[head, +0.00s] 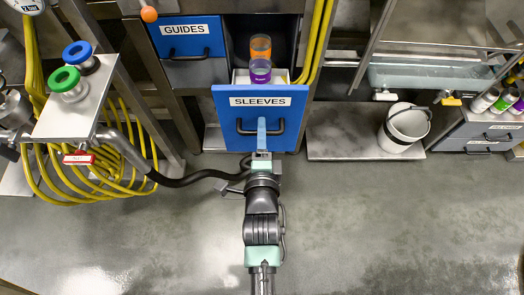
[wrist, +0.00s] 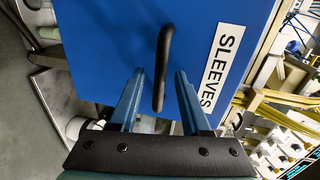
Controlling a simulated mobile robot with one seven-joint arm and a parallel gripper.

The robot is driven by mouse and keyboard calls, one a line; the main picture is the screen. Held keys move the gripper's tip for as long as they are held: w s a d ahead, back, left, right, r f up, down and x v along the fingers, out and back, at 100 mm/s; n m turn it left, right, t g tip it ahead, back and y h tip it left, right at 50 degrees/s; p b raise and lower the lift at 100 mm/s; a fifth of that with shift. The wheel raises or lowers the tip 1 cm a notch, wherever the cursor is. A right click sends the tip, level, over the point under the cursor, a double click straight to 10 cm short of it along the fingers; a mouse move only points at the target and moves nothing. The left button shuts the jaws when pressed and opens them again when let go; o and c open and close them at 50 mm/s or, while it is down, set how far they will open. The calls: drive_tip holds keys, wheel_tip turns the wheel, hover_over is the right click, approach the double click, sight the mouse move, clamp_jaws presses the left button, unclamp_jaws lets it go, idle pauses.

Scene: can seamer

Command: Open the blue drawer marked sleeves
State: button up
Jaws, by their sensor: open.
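The blue drawer marked SLEEVES (head: 230,118) stands pulled out from its cabinet in the head view. A purple-banded jar (head: 260,72) and an orange-banded jar (head: 260,47) show in its open top. Its blue front (wrist: 100,40) fills much of the wrist view. The black bar handle (head: 279,128) is below the label; it also shows in the wrist view (wrist: 165,45). My gripper (head: 262,122) is at the handle. In the wrist view its fingers (wrist: 160,73) are apart, one on either side of the handle, with visible gaps.
The blue GUIDES drawer (head: 187,38) is above left and looks shut. Coiled yellow hoses (head: 95,170) and a stand with green and blue knobs are at left. A white bucket (head: 405,127) stands at right. The floor (head: 390,220) in front is clear.

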drive_tip(key=p+v, duration=0.2)
drive_tip(key=v, duration=1)
drive_tip(key=shift+s, duration=0.1)
drive_tip(key=w+r+n+t, duration=0.2)
drive_tip(key=w+r+n, duration=0.15)
drive_tip(key=r, duration=0.75)
drive_tip(key=w+r+n+t, duration=0.25)
drive_tip(key=w+r, duration=0.25)
drive_tip(key=r, duration=0.5)
drive_tip(key=w+r+n+t, duration=0.2)
drive_tip(key=w+r+n, duration=0.15)
drive_tip(key=r, duration=0.75)
drive_tip(key=s+r+n+t+p, duration=0.1)
drive_tip(key=s+r+n+t, duration=0.3)
drive_tip(key=r, duration=1.1)
drive_tip(key=s+r+n+t+p, duration=0.1)
drive_tip(key=s+r+n, duration=0.45)
drive_tip(key=r, duration=0.85)
wheel_tip(320, 180, up, 20)
drive_tip(key=m+p, duration=0.1)
drive_tip(key=p, duration=1.9)
drive_tip(key=shift+r, duration=0.15)
drive_tip(key=shift+w, duration=0.1)
